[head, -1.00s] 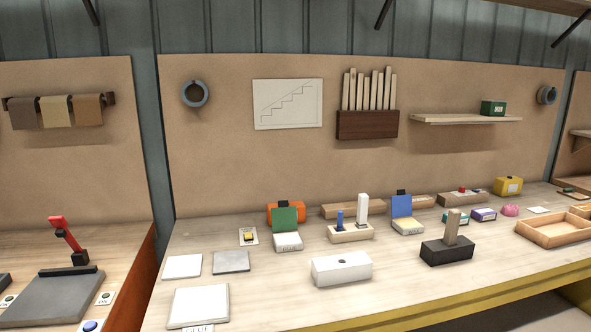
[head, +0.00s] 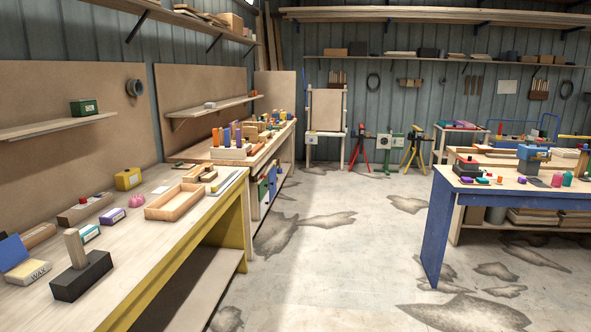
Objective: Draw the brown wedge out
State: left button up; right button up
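A light brown upright piece (head: 75,247) stands in a black block (head: 82,281) on the near left workbench. It looks like the brown wedge, but its shape is too small to be sure. Its lower end is hidden in or behind the block. Neither of my grippers shows in the head view.
The bench (head: 150,244) also holds a wooden tray (head: 172,212), a wax box (head: 28,271), a pink lump (head: 137,201) and a yellow box (head: 128,179). Open floor (head: 330,238) lies between it and a blue-framed table (head: 437,220) at right.

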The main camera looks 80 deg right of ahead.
aim_at(208, 171)
jog(key=z, duration=2)
jog(key=i+l+u, duration=0.15)
jog(key=i+l, duration=0.25)
jog(key=i, duration=0.4)
jog(key=i+l+u, duration=0.2)
jog(key=i+l, duration=0.35)
jog(key=i, duration=0.2)
jog(key=i+l+u, duration=0.15)
jog(key=i+l, duration=0.45)
jog(key=i, duration=0.15)
